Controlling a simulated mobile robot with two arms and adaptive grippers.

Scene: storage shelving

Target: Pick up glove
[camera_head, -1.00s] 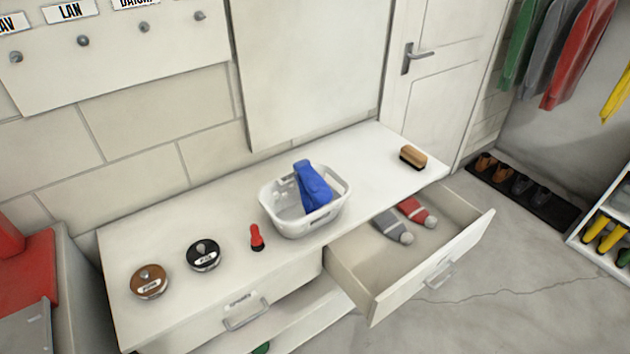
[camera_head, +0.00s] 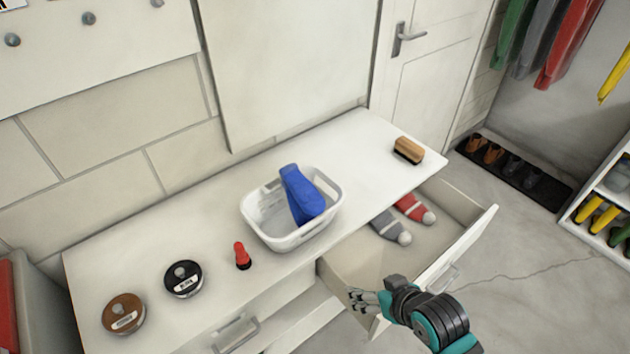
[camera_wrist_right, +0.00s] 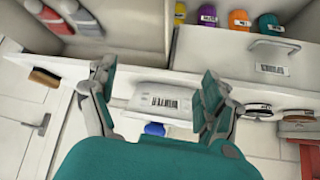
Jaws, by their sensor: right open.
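A blue glove-like item (camera_head: 302,195) leans upright in a small white basket (camera_head: 288,241) on the cabinet top. Its blue edge also shows beyond the basket in the right wrist view (camera_wrist_right: 155,128). A grey knit item (camera_head: 389,226) and a red knit item (camera_head: 412,206), each with a pale end, lie in the open drawer; I cannot tell if they are socks or gloves. My right gripper (camera_head: 364,298) is open and empty, near the drawer's left front part, apart from the basket. In the right wrist view the basket appears between its fingers (camera_wrist_right: 158,98). My left gripper is out of view.
The open drawer (camera_head: 462,248) juts out at the cabinet's right. A red small bottle (camera_head: 242,256), a black tin (camera_head: 183,278) and a brown tin (camera_head: 124,314) stand left of the basket. A brush (camera_head: 408,150) lies at the right end.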

